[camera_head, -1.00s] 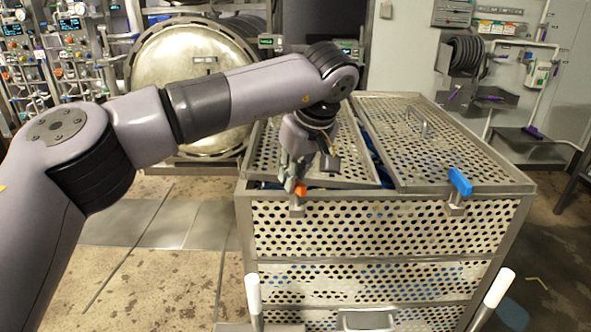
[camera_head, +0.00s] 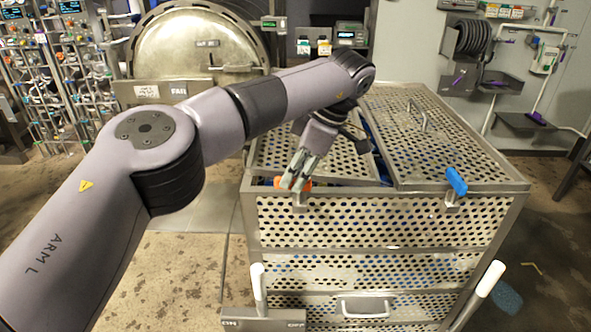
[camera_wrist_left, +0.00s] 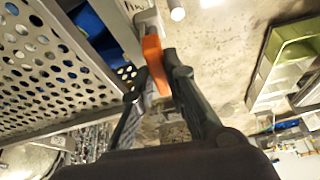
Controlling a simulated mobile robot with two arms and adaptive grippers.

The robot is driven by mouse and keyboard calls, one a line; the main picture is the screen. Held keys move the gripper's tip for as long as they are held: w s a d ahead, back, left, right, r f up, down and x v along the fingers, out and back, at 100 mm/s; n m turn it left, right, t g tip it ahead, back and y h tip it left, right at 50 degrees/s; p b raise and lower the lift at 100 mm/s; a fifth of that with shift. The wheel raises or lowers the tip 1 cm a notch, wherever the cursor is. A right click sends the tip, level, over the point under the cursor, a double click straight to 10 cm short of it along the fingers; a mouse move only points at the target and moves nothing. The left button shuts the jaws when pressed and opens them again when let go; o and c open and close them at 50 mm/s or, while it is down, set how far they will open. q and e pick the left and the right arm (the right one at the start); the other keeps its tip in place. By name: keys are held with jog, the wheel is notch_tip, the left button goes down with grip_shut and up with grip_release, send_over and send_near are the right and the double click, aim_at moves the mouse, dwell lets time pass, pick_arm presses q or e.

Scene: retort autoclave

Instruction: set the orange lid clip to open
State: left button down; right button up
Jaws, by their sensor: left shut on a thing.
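The orange lid clip (camera_head: 279,182) sits at the top front rim of the perforated metal basket cart, near its left corner. My left gripper (camera_head: 293,184) is at the clip, with its fingers pointing down. In the left wrist view the orange clip (camera_wrist_left: 155,62) lies between the two dark fingers (camera_wrist_left: 152,88), and the gripper is shut on it. The fingers hide part of the clip in the head view. A blue clip (camera_head: 456,181) stands tilted up on the same rim, towards the right. My right gripper is not in view.
The perforated lid halves (camera_head: 440,135) cover the cart's top, with a gap between them showing blue contents. White-tipped handles (camera_head: 492,279) stick up at the cart's front. A round autoclave door (camera_head: 195,55) is behind at the left. Open floor lies left of the cart.

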pick_arm(q)
jog(key=shift+r+n, duration=0.15)
jog(key=shift+n, duration=0.35)
dwell(0.3)
jog(key=c, duration=1.6)
grip_release()
